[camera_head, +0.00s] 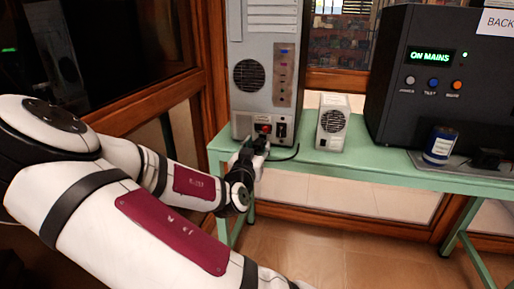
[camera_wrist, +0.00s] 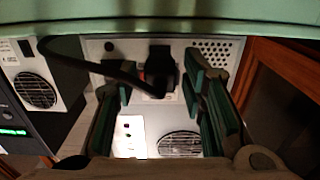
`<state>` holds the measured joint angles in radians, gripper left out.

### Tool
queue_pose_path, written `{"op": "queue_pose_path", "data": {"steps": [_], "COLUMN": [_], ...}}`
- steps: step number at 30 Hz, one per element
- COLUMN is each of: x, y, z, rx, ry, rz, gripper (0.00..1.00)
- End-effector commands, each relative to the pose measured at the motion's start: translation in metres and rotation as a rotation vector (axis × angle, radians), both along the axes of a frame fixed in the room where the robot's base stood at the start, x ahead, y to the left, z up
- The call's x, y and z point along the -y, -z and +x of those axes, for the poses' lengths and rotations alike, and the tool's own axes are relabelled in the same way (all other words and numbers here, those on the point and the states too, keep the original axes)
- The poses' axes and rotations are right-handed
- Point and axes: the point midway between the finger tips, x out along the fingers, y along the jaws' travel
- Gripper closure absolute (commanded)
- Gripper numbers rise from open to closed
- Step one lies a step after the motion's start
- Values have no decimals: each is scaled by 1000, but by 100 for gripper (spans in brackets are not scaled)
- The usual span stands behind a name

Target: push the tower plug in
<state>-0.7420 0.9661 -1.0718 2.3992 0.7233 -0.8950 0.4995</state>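The grey tower (camera_head: 265,70) stands on the green bench (camera_head: 375,168), with a red switch (camera_head: 263,128) and a dark socket low on its face. In the wrist view, the tower's panel (camera_wrist: 205,45) appears upside down, and the black plug (camera_wrist: 160,62) sits at its socket with a black cable (camera_wrist: 95,62) curving off left. How deep the plug sits cannot be told. My gripper (camera_wrist: 157,88) is open, its green-padded fingers on either side of the plug with visible gaps. In the head view, my gripper (camera_head: 254,152) is in front of the tower's lower face and hides the plug.
A small white speaker-like box (camera_head: 332,122) stands right of the tower. A large black unit (camera_head: 428,80) reads "ON MAINS". A blue can (camera_head: 440,145) stands on a tray before it. A wooden frame (camera_head: 150,100) borders the left. Bench between tower and box is narrow.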

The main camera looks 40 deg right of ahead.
Motion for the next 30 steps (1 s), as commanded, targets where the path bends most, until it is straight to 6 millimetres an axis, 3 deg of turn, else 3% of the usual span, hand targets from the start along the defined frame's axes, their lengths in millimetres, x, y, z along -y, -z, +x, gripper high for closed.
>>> {"op": "queue_pose_path", "data": {"steps": [1,4,11,20,28,29,30], "x": [0,0,1,26,27,27,27], "y": [0,0,0,0,-1,-1,-1], "z": [0,0,1,19,22,22,22], "rx": [0,0,0,3,2,3,3], "ry": [0,0,1,3,0,0,0], "rz": [0,0,0,1,-1,-2,-2], "gripper": [79,100,100,100,100,76,67]}}
